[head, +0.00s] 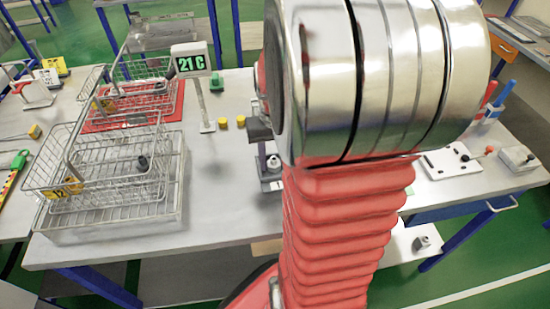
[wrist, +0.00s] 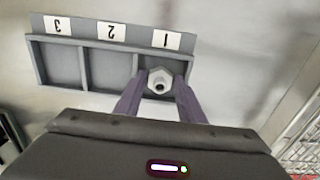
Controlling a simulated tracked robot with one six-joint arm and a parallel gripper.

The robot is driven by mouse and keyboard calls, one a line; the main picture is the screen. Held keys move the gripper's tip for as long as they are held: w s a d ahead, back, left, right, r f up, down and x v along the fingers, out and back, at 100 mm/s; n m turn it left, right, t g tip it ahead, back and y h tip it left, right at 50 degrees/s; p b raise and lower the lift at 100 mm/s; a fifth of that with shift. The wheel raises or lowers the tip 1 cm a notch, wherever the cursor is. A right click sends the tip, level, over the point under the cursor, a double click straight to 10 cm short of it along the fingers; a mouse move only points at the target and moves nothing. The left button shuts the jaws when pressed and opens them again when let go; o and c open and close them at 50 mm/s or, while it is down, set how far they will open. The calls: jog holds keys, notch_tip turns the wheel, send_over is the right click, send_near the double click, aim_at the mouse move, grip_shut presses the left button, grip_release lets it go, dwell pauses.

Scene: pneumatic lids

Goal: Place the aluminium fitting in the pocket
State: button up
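The aluminium fitting (wrist: 160,82) is a pale hexagonal piece with a dark round bore. In the wrist view it sits between the two fingers of my gripper (wrist: 161,84), which appear to touch it on both sides. It is at the pocket labelled 1 of a grey tray (wrist: 70,41); whether it rests on the pocket floor or is held above it I cannot tell. The pockets labelled 2 and 3 are empty. In the head view my arm hides most of this area; part of my dark gripper (head: 259,131) shows left of it.
Wire baskets (head: 110,165) stand on the bench at left, one by a red mat (head: 115,122). A display reading 21 C (head: 191,61) stands on a post near yellow blocks (head: 240,121). A white plate (head: 442,166) lies at right. The front middle bench is clear.

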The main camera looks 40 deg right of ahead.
aim_at(273, 159)
notch_tip(273, 159, up, 12)
dwell(0.7)
jog(key=shift+r, duration=0.1)
dwell(0.3)
jog(key=s+a+r+n+t, duration=0.1)
jog(key=s+a+n+t, duration=0.1)
jog(key=a, duration=0.9)
jog(key=s+a+r+n+t, duration=0.1)
jog(key=s+a+n+t, duration=0.1)
jog(key=a, duration=0.9)
jog(key=shift+a+n+t, duration=0.4)
jog(key=shift+n+t, duration=0.4)
jog(key=shift+n, duration=0.4)
